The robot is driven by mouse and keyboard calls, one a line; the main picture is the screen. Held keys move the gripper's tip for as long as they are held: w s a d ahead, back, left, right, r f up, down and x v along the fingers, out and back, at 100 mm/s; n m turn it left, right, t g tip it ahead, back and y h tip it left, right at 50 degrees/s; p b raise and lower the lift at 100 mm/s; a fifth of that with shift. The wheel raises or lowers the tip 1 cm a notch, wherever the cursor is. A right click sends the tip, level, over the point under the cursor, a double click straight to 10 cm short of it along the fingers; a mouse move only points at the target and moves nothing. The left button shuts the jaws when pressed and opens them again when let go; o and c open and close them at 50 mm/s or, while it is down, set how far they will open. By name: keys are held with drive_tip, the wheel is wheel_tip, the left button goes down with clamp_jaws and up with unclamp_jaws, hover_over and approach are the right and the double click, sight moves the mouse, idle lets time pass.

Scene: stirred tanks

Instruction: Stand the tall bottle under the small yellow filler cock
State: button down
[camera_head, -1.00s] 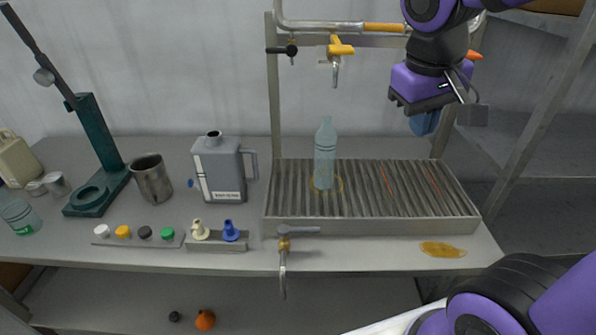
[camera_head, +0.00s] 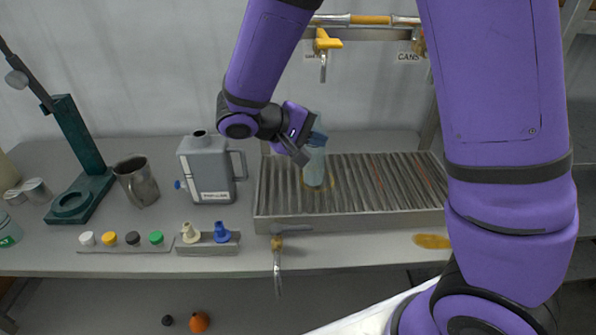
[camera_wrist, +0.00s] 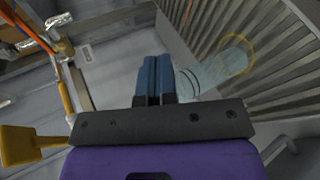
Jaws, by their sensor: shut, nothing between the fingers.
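The tall bottle (camera_head: 314,168), pale, clear blue with dark bands, stands upright on the slatted drain tray (camera_head: 350,215). A yellow ring mark lies around its base, also seen in the wrist view (camera_wrist: 252,62). The yellow filler cock (camera_head: 325,42) hangs from the pipe above; I cannot tell whether its spout is exactly over the bottle.
A grey jug (camera_head: 207,170), metal mug (camera_head: 137,182) and green stand (camera_head: 76,150) stand left of the tray. Coloured caps (camera_head: 110,239) and two nozzles (camera_head: 221,232) line the front. A lower tap (camera_head: 277,260) projects at the bench edge. An amber puddle (camera_head: 431,241) lies right.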

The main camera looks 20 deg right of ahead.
sight(308, 168)
drive_tip(key=w+a+f+n+t+h, duration=0.1)
drive_tip(key=a+f+t, duration=0.2)
drive_tip(key=a+f, duration=0.1)
drive_tip(key=w+a+f+n+t+h, duration=0.1)
drive_tip(key=w+a+f+n+t, duration=0.1)
drive_tip(key=f, duration=0.4)
drive_tip(key=w+a+f+n+t+h, duration=0.1)
drive_tip(key=w+a+f+t, duration=0.1)
drive_tip(key=a+f+t, duration=0.2)
drive_tip(key=shift+a+f+n, duration=0.2)
drive_tip(key=shift+a+f, duration=0.25)
drive_tip(key=shift+a, duration=0.2)
drive_tip(key=shift+a+f+n, duration=0.2)
drive_tip(key=shift+a+f, duration=0.25)
drive_tip(key=shift+a, duration=0.15)
drive_tip(key=shift+w+f+t, duration=0.15)
drive_tip(key=shift+f+t, duration=0.1)
drive_tip(key=shift+t, duration=0.05)
drive_tip(key=x, duration=0.9)
drive_tip(key=shift+w+d, duration=0.1)
drive_tip(key=shift+d, duration=0.1)
drive_tip(key=d, duration=0.3)
drive_tip(key=shift+s, duration=0.25)
drive_tip(key=shift+s+d, duration=0.1)
drive_tip(key=shift+d, duration=0.45)
drive_tip(key=shift+s+d, duration=0.2)
drive_tip(key=shift+d, duration=0.65)
drive_tip(key=shift+a, duration=0.1)
